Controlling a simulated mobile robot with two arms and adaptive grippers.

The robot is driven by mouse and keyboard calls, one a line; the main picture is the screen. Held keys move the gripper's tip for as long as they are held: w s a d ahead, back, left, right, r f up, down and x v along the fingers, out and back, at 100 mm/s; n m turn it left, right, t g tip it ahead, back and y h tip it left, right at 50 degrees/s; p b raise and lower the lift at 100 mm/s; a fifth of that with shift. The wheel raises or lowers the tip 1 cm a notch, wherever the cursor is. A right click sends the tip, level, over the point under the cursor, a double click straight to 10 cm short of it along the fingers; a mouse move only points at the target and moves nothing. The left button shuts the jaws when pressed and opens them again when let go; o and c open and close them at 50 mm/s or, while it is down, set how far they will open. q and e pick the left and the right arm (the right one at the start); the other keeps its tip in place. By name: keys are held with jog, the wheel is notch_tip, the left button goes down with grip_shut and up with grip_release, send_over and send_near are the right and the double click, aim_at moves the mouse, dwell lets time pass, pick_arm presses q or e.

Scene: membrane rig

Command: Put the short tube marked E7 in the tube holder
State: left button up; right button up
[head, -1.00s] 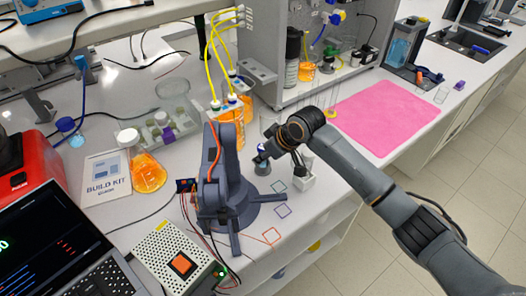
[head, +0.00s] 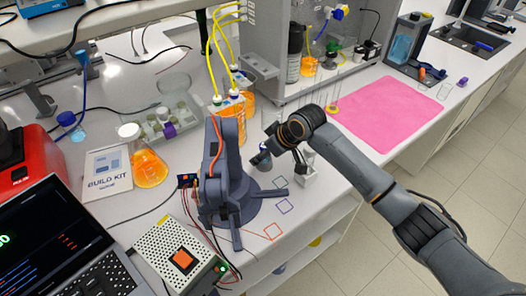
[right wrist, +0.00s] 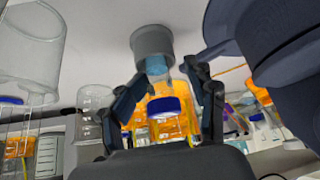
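In the head view my right gripper (head: 279,158) is just at the holder. My left gripper is not in view.
The desk arm (head: 226,180) stands close left of my right gripper. Bottles with orange liquid (head: 233,122) and a tube rack (head: 165,125) stand behind. A pink mat (head: 385,113) lies clear at right.

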jog(key=v, duration=1.2)
